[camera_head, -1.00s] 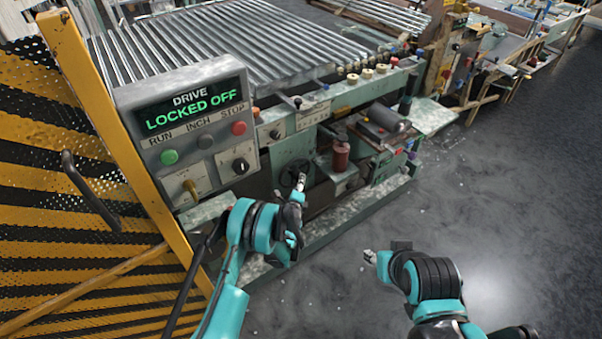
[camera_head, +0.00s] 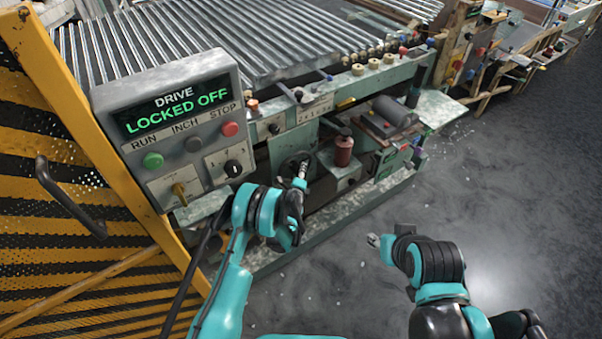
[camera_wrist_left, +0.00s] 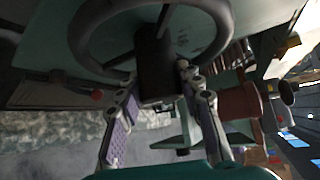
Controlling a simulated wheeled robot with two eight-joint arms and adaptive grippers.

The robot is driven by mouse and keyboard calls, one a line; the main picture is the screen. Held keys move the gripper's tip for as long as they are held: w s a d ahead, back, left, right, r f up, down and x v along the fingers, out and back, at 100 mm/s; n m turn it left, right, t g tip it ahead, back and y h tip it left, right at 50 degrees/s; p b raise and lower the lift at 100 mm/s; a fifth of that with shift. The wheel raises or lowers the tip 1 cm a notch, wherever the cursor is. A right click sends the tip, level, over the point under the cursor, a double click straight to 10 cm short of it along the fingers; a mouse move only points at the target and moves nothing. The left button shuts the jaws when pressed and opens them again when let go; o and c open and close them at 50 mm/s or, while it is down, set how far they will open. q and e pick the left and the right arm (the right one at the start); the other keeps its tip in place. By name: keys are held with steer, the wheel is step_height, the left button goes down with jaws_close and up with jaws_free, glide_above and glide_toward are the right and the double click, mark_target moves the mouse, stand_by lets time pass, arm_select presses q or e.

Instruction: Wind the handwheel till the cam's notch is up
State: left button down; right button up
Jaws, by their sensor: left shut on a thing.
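The dark handwheel (camera_head: 291,164) is on the green front of the machine, partly hidden by my left gripper (camera_head: 301,182). In the left wrist view, its round rim (camera_wrist_left: 82,48) and spokes fill the top. A dark block-like grip (camera_wrist_left: 155,62) on the wheel stands between the two fingers of my left gripper (camera_wrist_left: 160,82), which is shut on it. I cannot make out the cam or its notch in either view. My right gripper (camera_head: 374,241) is empty-looking and hangs over the floor, away from the machine; its finger gap is too small to judge.
A grey control box (camera_head: 170,130) reads "DRIVE LOCKED OFF". A yellow guard frame (camera_head: 75,95) stands at left. A red-brown cylinder (camera_head: 343,150) is right of the wheel. The grey floor (camera_head: 500,200) at right is clear.

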arm_select(q)
steer(key=shift+m+g+y, duration=0.8)
steer(key=shift+m+g, duration=0.1)
steer(key=shift+g, duration=0.2)
steer(key=shift+m+g+y, duration=0.8)
steer(key=shift+g, duration=0.1)
steer(key=c, duration=1)
jaws_free()
steer(key=shift+f, duration=0.1)
steer(key=shift+s, duration=0.1)
steer(key=v, duration=1.2)
steer(key=shift+d, duration=0.1)
